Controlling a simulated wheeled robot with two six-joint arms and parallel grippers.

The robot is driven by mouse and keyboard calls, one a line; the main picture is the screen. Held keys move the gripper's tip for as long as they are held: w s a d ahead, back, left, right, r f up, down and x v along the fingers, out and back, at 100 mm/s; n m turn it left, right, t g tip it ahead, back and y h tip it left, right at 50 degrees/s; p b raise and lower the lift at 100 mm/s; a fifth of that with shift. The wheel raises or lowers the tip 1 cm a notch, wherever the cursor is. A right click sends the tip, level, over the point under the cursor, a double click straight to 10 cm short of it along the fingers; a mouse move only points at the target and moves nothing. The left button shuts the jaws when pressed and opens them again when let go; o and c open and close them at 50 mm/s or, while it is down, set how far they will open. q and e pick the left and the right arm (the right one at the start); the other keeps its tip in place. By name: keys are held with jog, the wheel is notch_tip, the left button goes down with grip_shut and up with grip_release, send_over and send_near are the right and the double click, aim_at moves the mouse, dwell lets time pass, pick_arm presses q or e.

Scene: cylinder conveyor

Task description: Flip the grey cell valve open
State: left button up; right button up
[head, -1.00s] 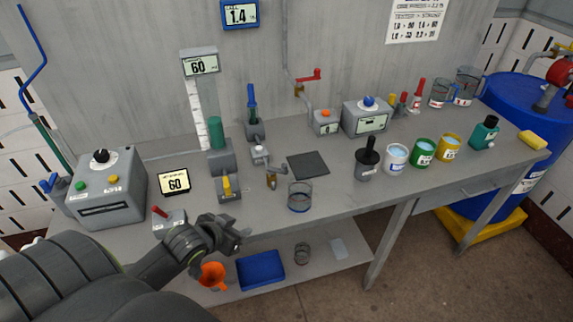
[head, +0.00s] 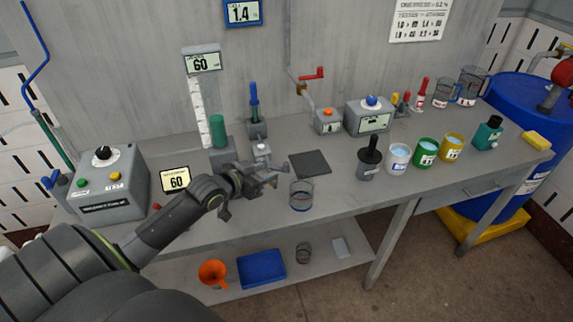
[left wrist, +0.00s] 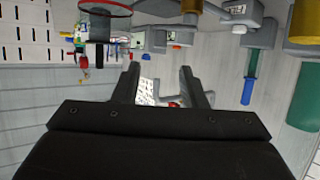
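My left gripper (head: 280,175) reaches over the front of the bench, left of and above the clear beaker (head: 301,197). In the left wrist view its two fingers (left wrist: 161,78) are spread, with nothing held between them. The grey stand with the green cylinder (head: 218,130) is behind my left arm. The small brass fitting with a grey lever and the yellow-handled block, seen earlier at the bench front, are now hidden by my gripper and arm. I cannot tell for sure which part is the grey cell valve. My right gripper is not in view.
A blue-handled lever (head: 254,100) stands behind the gripper. A dark mat (head: 310,163) lies to its right, with a grey pot with a black handle (head: 369,160) farther right. A control box (head: 108,180) stands at left. An orange funnel (head: 213,273) and blue tray (head: 262,268) are below.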

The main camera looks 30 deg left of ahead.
aim_at(285, 165)
pick_arm(q)
jog(key=x, duration=1)
jog(key=shift+w+f, duration=0.15)
jog(key=shift+w, duration=0.1)
grip_shut()
